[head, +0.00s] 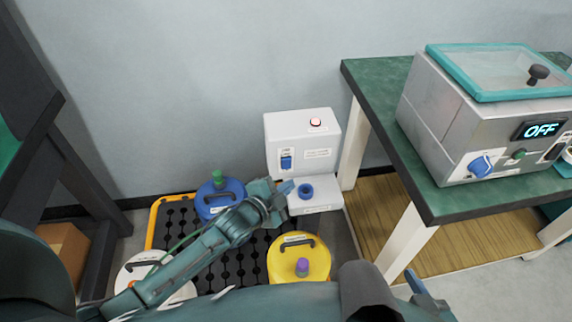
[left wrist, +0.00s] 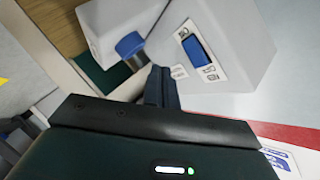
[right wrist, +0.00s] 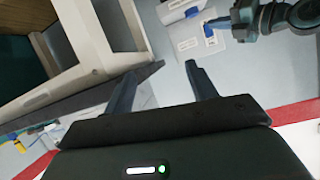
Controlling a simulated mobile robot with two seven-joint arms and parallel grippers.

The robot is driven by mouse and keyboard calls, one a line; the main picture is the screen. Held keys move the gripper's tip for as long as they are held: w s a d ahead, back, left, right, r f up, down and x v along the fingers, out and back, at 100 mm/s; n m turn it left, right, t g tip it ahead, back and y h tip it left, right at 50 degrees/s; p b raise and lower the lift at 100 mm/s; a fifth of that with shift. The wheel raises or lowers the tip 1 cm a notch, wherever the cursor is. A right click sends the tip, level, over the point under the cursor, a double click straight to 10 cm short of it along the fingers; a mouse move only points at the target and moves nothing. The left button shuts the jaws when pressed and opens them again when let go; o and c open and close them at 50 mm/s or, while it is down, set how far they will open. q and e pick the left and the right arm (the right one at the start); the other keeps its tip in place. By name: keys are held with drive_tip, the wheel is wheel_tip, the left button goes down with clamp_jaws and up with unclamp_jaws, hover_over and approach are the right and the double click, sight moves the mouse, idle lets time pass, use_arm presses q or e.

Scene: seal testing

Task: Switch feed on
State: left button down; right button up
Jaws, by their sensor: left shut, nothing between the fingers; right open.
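A white feed box (head: 300,140) stands against the wall, with a blue switch (head: 287,161) on its front and a round red-white lamp (head: 315,122) on top. In the left wrist view the blue switch (left wrist: 197,50) shows close up on the box face. A lower white block with a round blue part (head: 305,191) sits in front of the box. My left gripper (head: 284,188) is shut and empty, just below and in front of the switch, apart from it as far as I can tell. My right gripper (right wrist: 160,78) is open and empty, away from the box.
A black tray with a yellow rim (head: 155,222) holds a blue container (head: 214,204), a yellow one (head: 290,262) and a white one (head: 140,272).

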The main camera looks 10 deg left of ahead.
use_arm(q)
drive_tip(key=shift+s+d+r+p, duration=0.1)
drive_tip(key=shift+s+d+p, duration=0.1)
drive_tip(key=shift+s, duration=0.3)
drive_tip(key=shift+s+d+p, duration=0.15)
drive_tip(key=shift+s+d, duration=0.05)
drive_tip(key=shift+s, duration=0.3)
